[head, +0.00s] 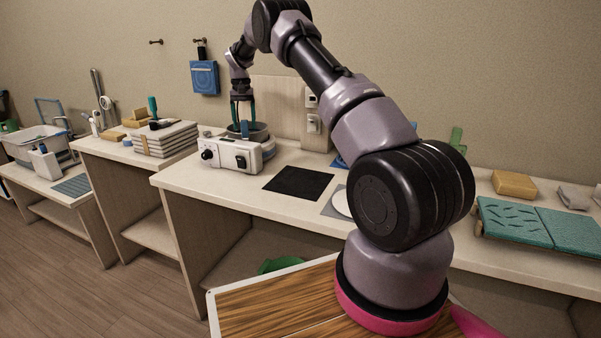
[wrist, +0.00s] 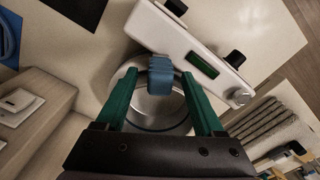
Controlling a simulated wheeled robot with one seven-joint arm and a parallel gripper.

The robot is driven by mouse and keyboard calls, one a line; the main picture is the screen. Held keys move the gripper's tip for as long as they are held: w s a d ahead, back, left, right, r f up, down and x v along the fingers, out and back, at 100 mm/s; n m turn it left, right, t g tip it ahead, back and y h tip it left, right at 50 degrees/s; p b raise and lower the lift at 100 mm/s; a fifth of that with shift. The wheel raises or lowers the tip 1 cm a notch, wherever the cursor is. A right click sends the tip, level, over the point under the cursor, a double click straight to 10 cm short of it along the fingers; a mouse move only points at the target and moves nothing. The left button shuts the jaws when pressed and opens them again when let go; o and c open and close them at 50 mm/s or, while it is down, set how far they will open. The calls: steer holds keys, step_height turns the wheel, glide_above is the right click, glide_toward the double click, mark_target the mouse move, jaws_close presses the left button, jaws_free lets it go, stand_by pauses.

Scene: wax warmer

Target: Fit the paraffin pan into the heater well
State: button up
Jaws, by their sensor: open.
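The white heater (head: 228,154), with black knobs on its front, stands on the counter; its control face with a green display also shows in the wrist view (wrist: 190,48). The round grey metal pan (head: 258,134) is at the heater's top. In the wrist view the pan (wrist: 160,108) shows its shiny inside and a blue grip (wrist: 161,72) at its rim. My gripper (head: 241,104) is above the pan, pointing down. In the wrist view its green fingers (wrist: 160,80) are apart, one on each side of the blue grip. I cannot tell how deep the pan sits.
A black mat (head: 298,183) lies on the counter right of the heater. Stacked grey slabs (head: 165,139) stand on the counter to the left. A wall panel with sockets (head: 312,123) is behind. The counter front between heater and mat is clear.

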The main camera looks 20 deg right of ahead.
steer(key=shift+r, duration=3.75)
step_height(320, 180, up, 11)
steer(key=s+d+r+t+y, duration=0.1)
steer(key=s+d+r+t, duration=0.1)
steer(key=s+r, duration=0.7)
steer(key=s+d+r+t, duration=0.1)
steer(key=s+d+r, duration=0.2)
steer(key=s+r, duration=0.65)
steer(key=s+f+t+y, duration=0.1)
steer(key=s+f+t, duration=0.15)
steer(key=s, duration=1.45)
steer(key=s+f+t, duration=0.1)
steer(key=s+f, duration=0.4)
steer(key=s, duration=0.2)
steer(key=s+a+f+m, duration=0.1)
steer(key=s+f, duration=0.4)
steer(key=s, duration=0.3)
steer(key=shift+s+t, duration=0.15)
steer(key=shift+t, duration=0.2)
steer(key=shift+f, duration=0.1)
